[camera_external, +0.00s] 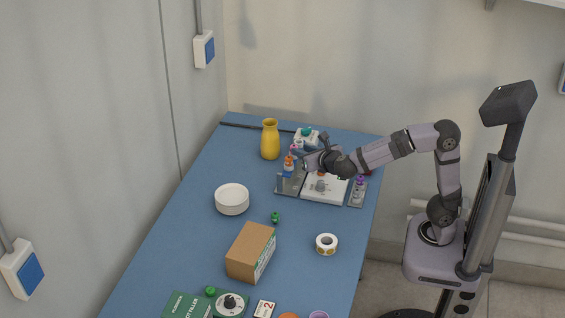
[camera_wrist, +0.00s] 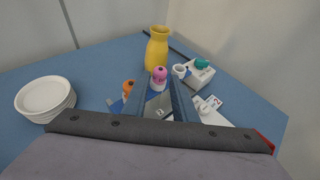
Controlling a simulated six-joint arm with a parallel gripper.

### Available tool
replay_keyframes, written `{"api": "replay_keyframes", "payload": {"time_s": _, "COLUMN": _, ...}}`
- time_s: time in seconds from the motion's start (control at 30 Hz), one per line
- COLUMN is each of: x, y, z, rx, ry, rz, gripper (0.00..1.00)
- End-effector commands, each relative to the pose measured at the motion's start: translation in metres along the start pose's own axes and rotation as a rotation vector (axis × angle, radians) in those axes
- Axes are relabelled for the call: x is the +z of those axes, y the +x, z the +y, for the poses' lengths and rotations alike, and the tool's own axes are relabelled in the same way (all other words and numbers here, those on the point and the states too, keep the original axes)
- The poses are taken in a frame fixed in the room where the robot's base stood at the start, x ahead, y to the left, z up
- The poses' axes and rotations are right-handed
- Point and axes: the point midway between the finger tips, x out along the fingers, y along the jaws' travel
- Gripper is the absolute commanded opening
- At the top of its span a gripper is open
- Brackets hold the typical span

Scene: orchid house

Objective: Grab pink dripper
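The pink dripper (camera_wrist: 159,76) has a pink cap on a pale body and stands upright. In the wrist view it shows between the two blue-grey fingers of my gripper (camera_wrist: 160,86), near their tips. The fingers are apart, and I see no contact with the dripper. In the external view the pink dripper (camera_external: 294,148) is just left of my gripper (camera_external: 303,158), partly hidden behind the orange-capped dripper (camera_external: 289,162). The orange-capped dripper also shows just left of the left finger in the wrist view (camera_wrist: 128,86).
A yellow vase (camera_external: 270,140) stands behind the drippers. A white device with a teal top (camera_wrist: 202,66) is to the right. A purple-capped dripper (camera_external: 359,182) stands on the grey tray's right end. White plates (camera_external: 232,198) and a cardboard box (camera_external: 250,252) lie farther forward.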

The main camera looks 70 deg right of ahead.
Motion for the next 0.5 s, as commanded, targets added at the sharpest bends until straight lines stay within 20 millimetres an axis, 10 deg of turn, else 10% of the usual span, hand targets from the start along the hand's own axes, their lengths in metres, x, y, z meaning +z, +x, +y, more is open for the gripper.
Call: {"api": "replay_keyframes", "payload": {"time_s": 0.5, "x": 0.000, "y": 0.048, "z": -0.001, "rx": 0.000, "ry": 0.000, "rz": 0.001, "gripper": 0.25}}
